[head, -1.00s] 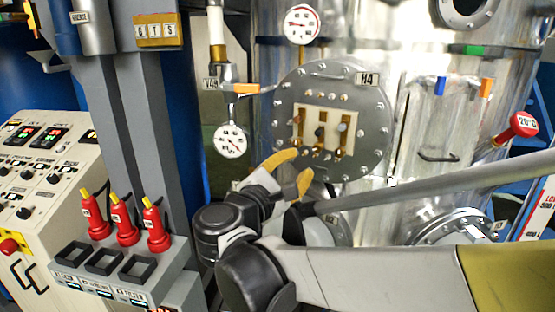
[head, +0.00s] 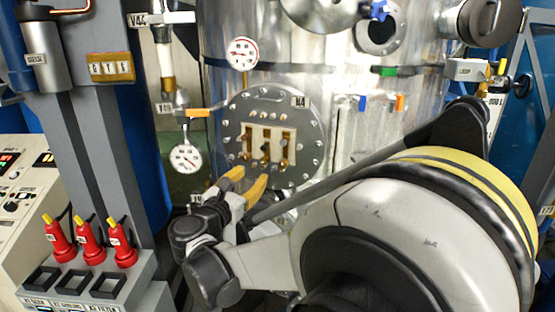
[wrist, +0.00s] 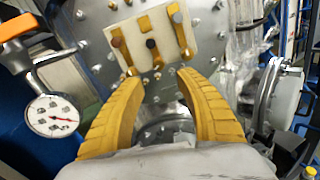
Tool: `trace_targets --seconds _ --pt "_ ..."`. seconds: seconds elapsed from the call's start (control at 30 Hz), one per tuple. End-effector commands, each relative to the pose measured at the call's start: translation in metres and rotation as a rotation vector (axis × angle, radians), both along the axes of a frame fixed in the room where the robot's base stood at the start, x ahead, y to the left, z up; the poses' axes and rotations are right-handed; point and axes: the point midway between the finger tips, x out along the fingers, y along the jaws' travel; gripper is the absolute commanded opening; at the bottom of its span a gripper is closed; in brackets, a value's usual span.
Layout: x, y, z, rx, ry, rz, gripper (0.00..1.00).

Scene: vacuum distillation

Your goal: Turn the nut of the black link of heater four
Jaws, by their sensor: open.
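The round metal flange of heater four (head: 240,112), with an H4 label, is on the steel vessel. At its middle is a cream plate (wrist: 140,26) with upright brass links. In the wrist view the links carry a brown nut (wrist: 117,42), a black nut (wrist: 151,43) and a grey nut (wrist: 177,17). The black nut is on the middle link. My gripper (head: 246,181) is open and empty, below the plate in the head view. In the wrist view its yellow fingers (wrist: 158,80) are spread wide, with their tips just under the plate's lower edge, apart from the nuts.
A dial gauge (head: 186,158) hangs left of the flange below an orange-handled valve (head: 198,113). Another gauge (head: 242,53) is above it. Several red plugs (head: 92,250) stand on a grey box at the lower left. A lower flange (wrist: 163,128) shows between my fingers.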

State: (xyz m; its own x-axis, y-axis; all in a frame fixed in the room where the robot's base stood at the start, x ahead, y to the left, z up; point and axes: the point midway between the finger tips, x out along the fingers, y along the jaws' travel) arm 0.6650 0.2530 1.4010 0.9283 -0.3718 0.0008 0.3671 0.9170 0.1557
Motion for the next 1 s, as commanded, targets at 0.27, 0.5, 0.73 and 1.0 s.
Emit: trace_targets --seconds 0.27,0.5,0.73,1.0 --pt "0.052 -0.023 0.000 0.002 -0.001 -0.004 0.42" --pt "0.080 -0.034 0.000 0.003 -0.002 -0.002 0.42" --pt "0.084 -0.036 0.000 0.003 -0.002 -0.002 0.42" --pt "0.084 -0.035 0.000 0.003 -0.002 -0.002 0.00"
